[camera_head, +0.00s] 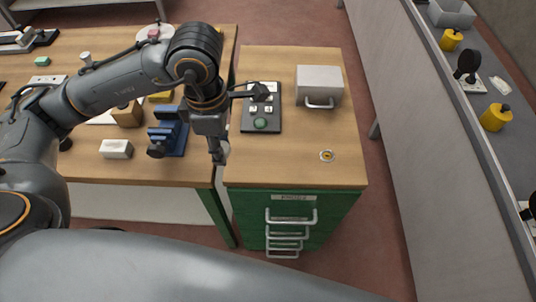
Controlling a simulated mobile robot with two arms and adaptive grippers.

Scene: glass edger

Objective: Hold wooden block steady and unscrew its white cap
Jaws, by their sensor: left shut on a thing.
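A tan wooden block (128,114) stands on the left wooden table. A small dark spot shows on its top, and I see no white cap on it. My left gripper (219,152) points down over the gap between the left table and the green cabinet, well to the right of the block. It is shut on a small whitish thing (224,150), partly hidden by the fingers; I cannot tell for sure whether this is the cap. My right gripper is not in view.
A blue vise-like fixture (169,132) and a white block (116,149) sit on the left table (84,172). The green cabinet's wooden top (290,165) bears a button panel (262,108) and a grey box (319,85). Its front area is mostly clear.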

